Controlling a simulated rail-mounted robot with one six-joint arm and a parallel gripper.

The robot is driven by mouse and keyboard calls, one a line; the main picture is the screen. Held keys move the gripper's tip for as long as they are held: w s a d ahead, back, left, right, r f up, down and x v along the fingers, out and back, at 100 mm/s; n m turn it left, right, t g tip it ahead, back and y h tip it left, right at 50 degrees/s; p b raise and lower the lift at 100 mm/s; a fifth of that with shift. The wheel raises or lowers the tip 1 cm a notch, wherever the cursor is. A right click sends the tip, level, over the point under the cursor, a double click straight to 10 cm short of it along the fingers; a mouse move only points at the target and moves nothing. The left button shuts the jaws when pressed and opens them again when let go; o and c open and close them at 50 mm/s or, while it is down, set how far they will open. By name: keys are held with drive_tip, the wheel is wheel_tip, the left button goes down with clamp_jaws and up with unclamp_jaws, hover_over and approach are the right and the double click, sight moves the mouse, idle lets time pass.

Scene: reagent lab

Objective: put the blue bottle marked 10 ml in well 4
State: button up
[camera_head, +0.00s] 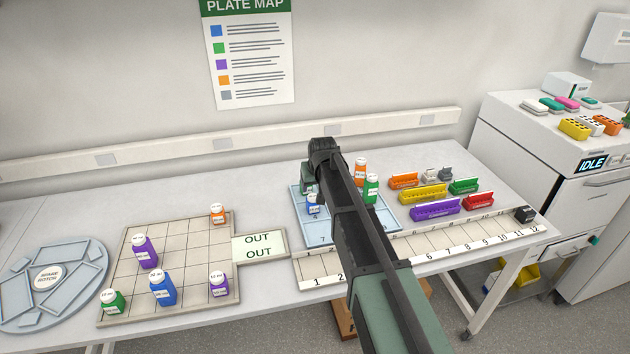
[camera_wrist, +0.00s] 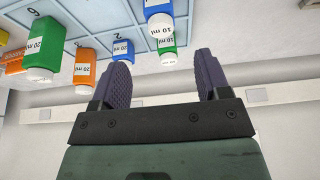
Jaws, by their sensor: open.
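The blue bottle marked 10 ml (camera_head: 313,206) stands upright on the light-blue tray (camera_head: 322,234), at the well numbered 4 near its left edge. In the wrist view, which is upside down, this blue bottle (camera_wrist: 157,9) with its white cap is at the top, beyond the fingertips. My gripper (camera_wrist: 160,72) is open and empty, its fingers apart from the bottle. In the head view my arm hides part of the tray, and the fingers are hard to make out just behind the bottle.
On the tray also stand an orange bottle (camera_head: 361,172), a green bottle (camera_head: 371,190), and, in the wrist view, another blue bottle (camera_wrist: 123,50) and a small green bottle (camera_wrist: 168,52). Several bottles stand on the grid board (camera_head: 190,262) at left. Coloured racks (camera_head: 436,210) lie right.

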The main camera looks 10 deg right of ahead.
drive_tip(key=s+f+g, duration=0.1)
drive_tip(key=s+g, duration=0.3)
drive_tip(key=s, duration=2.8)
drive_tip(key=shift+s+f+m+g, duration=0.3)
drive_tip(key=shift+s, duration=0.05)
